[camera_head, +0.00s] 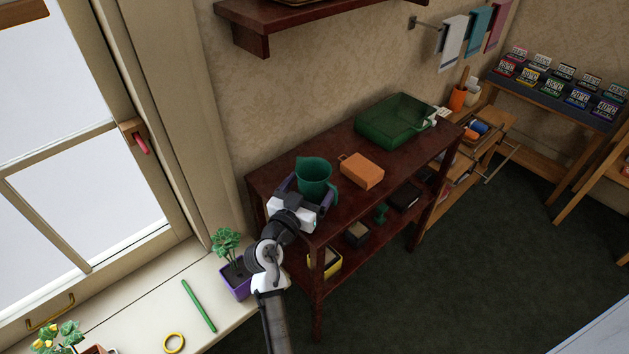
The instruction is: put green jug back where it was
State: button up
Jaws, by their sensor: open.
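The green jug (314,174) stands upright at the near left end of the dark red wooden table (392,178). Its handle points to the lower right. My gripper (309,190) is at the jug from the near side, with dark jaws open and reaching along both sides of its lower part. The jug's base is partly hidden by my gripper, and I cannot tell whether the jaws touch it.
An orange box (361,171) lies close to the jug's right. A green bin (395,121) stands farther right. A potted plant (227,243) stands on the sill (147,308) at left. A wall shelf (300,14) hangs above.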

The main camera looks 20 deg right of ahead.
jog(key=b+v, duration=0.3)
jog(key=v, duration=0.8)
